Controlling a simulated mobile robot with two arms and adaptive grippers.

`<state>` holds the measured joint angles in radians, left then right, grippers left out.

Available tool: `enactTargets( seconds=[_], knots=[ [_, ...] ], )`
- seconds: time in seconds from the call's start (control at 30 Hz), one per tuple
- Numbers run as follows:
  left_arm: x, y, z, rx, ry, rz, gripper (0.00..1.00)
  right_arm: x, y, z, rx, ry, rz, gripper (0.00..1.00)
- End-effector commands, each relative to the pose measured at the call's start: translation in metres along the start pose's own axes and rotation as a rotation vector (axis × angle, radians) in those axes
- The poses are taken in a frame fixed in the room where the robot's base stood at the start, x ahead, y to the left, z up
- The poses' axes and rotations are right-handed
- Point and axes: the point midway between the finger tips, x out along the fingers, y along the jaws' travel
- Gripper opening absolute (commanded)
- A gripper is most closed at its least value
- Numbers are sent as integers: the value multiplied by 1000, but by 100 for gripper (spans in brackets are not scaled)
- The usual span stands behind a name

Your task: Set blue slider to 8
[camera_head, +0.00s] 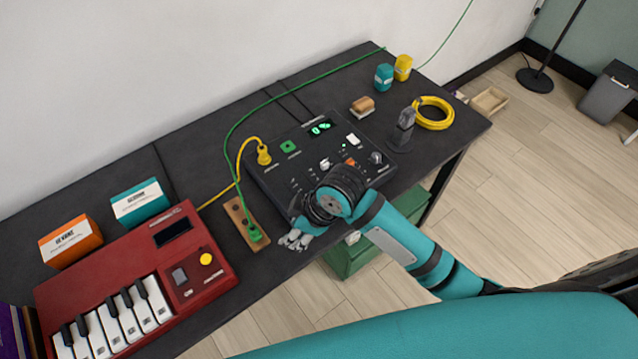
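A black control panel (270,182) lies on the dark table, with knobs, switches and a small display (320,128) lit with green characters too small to read surely. No blue slider can be made out; my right arm and wrist cover the panel's front part. My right gripper (294,241) reaches in from the right, with its grey fingers low at the panel's front left corner, near the table's front edge. Its fingers look close together, but their gap is unclear, and contact with the panel cannot be told. My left gripper is not in view.
A red keyboard (190,262), an orange box (70,240) and a teal box (140,202) stand left. A wooden socket strip (238,214) with a green plug (254,234) is beside the panel. Yellow cable coil (447,114), grey upright tool (403,128) and wooden block (363,104) stand right.

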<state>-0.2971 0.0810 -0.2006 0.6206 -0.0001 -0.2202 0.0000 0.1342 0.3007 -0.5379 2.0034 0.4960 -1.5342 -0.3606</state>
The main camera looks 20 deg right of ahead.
Motion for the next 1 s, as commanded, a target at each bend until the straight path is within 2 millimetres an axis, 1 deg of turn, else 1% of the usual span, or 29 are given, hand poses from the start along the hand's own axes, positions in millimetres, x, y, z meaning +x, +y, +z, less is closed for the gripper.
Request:
enactTargets(
  seconds=[0.03, 0.1, 0.2, 0.27, 0.37, 0.4, 0.5, 0.6, 0.7, 0.77, 0.83, 0.97, 1.0],
  knots=[
    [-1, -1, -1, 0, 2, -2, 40, -6, 9, -13, -85, -9, -6, 40],
    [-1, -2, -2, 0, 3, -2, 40, -15, 19, -28, -218, -32, -30, 40],
    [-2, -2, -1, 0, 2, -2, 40, -32, 36, -43, -411, -91, -65, 40],
    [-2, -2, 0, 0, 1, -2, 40, -45, 50, -48, -513, -135, -83, 40],
    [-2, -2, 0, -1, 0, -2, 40, -71, 75, -51, -655, -218, -114, 40],
    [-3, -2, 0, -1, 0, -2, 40, -82, 86, -51, -700, -250, -126, 40],
    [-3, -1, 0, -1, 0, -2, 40, -110, 108, -49, -782, -319, -156, 40],
    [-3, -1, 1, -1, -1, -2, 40, -133, 125, -47, -830, -366, -180, 40],
    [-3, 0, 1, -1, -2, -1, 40, -147, 133, -46, -854, -392, -198, 40],
    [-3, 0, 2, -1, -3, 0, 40, -150, 136, -45, -861, -398, -204, 40],
    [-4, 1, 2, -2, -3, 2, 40, -149, 136, -43, -863, -402, -209, 40],
    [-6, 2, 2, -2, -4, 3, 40, -136, 136, -37, -862, -402, -209, 40],
    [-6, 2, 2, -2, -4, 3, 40, -130, 135, -34, -862, -401, -210, 40]
  ],
)
